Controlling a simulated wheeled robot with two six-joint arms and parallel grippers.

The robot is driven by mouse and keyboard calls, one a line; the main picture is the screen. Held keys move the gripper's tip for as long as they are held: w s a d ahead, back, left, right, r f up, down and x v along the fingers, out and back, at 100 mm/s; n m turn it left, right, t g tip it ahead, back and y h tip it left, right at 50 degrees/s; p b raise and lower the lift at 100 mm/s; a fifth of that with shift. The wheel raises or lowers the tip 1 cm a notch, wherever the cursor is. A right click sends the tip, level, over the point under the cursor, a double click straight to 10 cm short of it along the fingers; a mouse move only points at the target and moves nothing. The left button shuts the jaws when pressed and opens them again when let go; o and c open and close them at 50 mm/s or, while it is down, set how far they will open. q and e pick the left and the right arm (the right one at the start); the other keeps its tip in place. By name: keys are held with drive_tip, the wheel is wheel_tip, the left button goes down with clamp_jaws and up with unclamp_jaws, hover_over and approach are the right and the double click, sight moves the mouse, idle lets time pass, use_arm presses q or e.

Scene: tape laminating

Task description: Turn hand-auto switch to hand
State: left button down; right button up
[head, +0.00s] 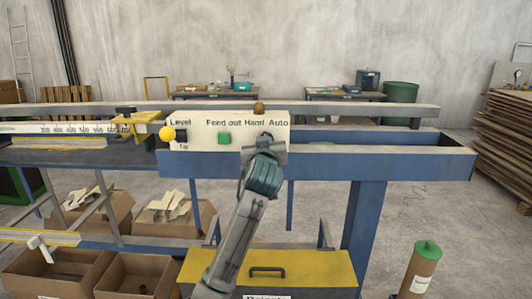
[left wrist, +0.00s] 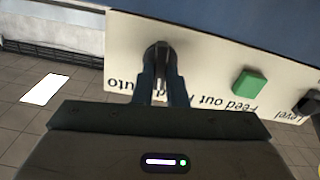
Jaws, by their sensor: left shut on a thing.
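The white control panel (head: 203,138) is fixed to the front of the blue machine frame. It bears the printed words Level, Feed out, Hand and Auto. My left gripper (head: 266,141) is at the panel's right part, just below the words Hand and Auto, and hides the hand-auto switch in the head view. In the left wrist view the panel appears upside down. There the black hand-auto switch (left wrist: 158,50) sits between the fingers of my left gripper (left wrist: 157,78), which is shut on it. Which way the switch points is hard to tell. My right gripper is not in view.
A green button (head: 224,138) is left of the gripper on the panel, and a black level switch (head: 181,135) with a yellow knob (head: 167,133) is at the panel's left end. A yellow box (head: 315,269) stands below.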

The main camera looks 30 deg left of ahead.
use_arm(q)
drive_tip(key=n+b, duration=0.3)
drive_tip(key=n, duration=0.2)
drive_tip(key=shift+f+b, duration=0.15)
drive_tip(key=shift+b, duration=0.25)
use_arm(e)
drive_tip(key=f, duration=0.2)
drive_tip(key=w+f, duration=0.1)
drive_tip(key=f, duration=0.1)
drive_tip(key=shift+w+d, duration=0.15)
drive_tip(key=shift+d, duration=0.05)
use_arm(q)
drive_tip(key=shift+n, duration=0.3)
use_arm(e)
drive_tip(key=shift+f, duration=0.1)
use_arm(q)
drive_tip(key=c, duration=1.5)
unclamp_jaws()
drive_tip(key=shift+o, duration=0.2)
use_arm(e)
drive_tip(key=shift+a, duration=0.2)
